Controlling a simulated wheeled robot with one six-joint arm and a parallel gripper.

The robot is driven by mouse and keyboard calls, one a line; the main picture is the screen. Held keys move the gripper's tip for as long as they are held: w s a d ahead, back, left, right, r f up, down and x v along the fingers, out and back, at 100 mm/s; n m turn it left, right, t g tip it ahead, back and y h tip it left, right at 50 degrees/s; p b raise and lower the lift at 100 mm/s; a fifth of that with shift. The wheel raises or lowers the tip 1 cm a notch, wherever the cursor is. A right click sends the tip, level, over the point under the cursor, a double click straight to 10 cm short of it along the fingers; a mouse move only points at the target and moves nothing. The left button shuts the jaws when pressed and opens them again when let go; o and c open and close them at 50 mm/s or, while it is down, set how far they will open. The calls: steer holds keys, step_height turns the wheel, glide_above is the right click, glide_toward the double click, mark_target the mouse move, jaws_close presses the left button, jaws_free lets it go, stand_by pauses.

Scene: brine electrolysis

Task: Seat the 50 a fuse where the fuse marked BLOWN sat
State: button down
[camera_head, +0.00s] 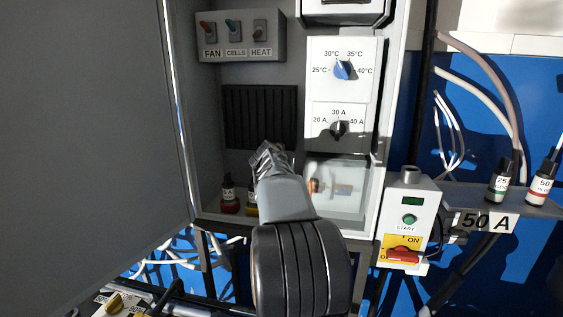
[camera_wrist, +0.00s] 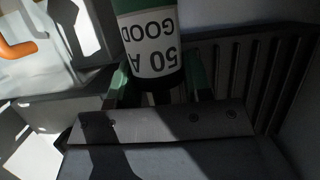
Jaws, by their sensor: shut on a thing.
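My gripper (camera_head: 269,160) is inside the open grey cabinet, in front of the black ribbed panel, shut on a fuse. In the wrist view the fuse (camera_wrist: 152,45) is between the green-padded jaws (camera_wrist: 160,90); its white label reads "50 A GOOD" upside down, with a green band. The head view does not show this fuse clearly. A fuse with a red base (camera_head: 229,196) stands on the cabinet floor at the left. A yellow-based item (camera_head: 251,204) beside it is mostly hidden by my gripper. No seat for the held fuse is clearly visible.
The cabinet door (camera_head: 90,120) stands open at the left. Switches, dials and a clear-fronted box (camera_head: 337,188) line the cabinet. A START box (camera_head: 409,222) stands outside. The "50 A" shelf (camera_head: 480,203) holds a "25" fuse (camera_head: 500,180) and a red-marked "50" fuse (camera_head: 541,184).

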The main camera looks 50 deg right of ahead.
step_height(320, 180, down, 6)
steer(key=b, duration=0.7)
steer(key=shift+r, duration=0.2)
steer(key=shift+b, duration=0.75)
stand_by(1.6)
steer(key=shift+f+b, duration=1.45)
steer(key=shift+b, duration=1.05)
stand_by(2.0)
